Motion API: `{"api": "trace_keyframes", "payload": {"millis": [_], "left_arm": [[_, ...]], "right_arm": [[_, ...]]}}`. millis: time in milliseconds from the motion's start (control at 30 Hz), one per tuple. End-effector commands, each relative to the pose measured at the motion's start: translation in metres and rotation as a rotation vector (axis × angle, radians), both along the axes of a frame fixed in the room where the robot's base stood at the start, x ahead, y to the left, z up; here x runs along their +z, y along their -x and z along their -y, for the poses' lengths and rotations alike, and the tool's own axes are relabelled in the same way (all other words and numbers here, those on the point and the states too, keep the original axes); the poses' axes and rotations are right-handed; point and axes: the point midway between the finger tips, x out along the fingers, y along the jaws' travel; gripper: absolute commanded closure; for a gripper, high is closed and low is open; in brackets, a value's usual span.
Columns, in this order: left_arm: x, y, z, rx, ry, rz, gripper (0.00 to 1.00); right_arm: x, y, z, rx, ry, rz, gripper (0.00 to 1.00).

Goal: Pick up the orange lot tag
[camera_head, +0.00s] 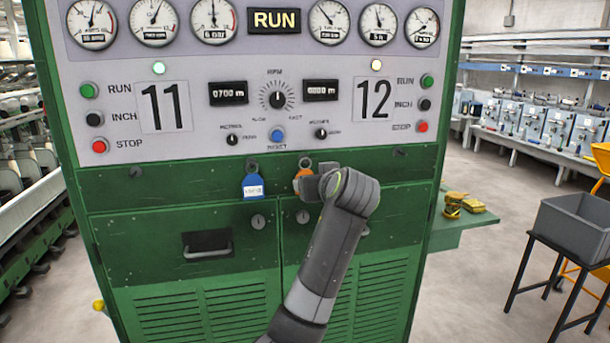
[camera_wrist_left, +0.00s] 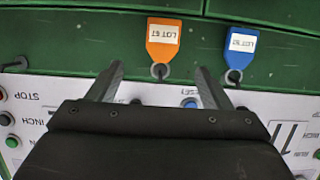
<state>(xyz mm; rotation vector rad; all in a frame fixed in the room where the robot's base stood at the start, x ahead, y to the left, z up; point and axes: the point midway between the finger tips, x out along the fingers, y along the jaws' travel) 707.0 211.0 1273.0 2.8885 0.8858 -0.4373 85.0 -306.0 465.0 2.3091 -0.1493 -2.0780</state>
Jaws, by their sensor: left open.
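The orange lot tag (camera_head: 300,174) hangs on the green cabinet front below the control panel. My left gripper and wrist hide most of it in the head view. In the left wrist view the orange tag (camera_wrist_left: 162,42) shows whole, upside down, with a white "LOT 57" label. My left gripper (camera_wrist_left: 160,70) is open, with one finger to each side of the tag's hook end and nothing visibly held. In the head view the left gripper (camera_head: 311,187) is in front of the tag. My right gripper is not in view.
A blue lot tag (camera_head: 253,186) hangs left of the orange one; in the wrist view this blue tag (camera_wrist_left: 239,48) is to the right. Keyhole discs and a drawer handle (camera_head: 207,242) are below. A grey bin (camera_head: 575,225) stands on a black stand at right.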

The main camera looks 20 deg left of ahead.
Motion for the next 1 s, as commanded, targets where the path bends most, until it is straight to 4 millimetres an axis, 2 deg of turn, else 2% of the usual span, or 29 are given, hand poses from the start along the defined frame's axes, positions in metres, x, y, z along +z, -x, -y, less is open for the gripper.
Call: {"api": "trace_keyframes", "payload": {"millis": [33,200,433,633,800,1000], "left_arm": [[0.001,-0.009,-0.007,0.003,-0.005,-0.004,0.27],[-0.009,-0.029,-0.02,0.001,-0.002,-0.003,0.27],[-0.014,-0.038,-0.027,-0.001,-0.001,-0.002,0.27],[-0.019,-0.056,-0.045,0.002,-0.002,-0.005,0.27],[-0.027,-0.07,-0.053,-0.001,-0.001,-0.003,0.27],[-0.03,-0.073,-0.055,-0.001,-0.001,0.0,0.27]], "right_arm": [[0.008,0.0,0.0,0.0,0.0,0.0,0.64],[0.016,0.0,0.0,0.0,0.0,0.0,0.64],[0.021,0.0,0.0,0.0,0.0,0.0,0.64],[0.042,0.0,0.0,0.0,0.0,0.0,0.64],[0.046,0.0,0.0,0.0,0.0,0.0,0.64],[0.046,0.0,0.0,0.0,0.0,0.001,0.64]]}}
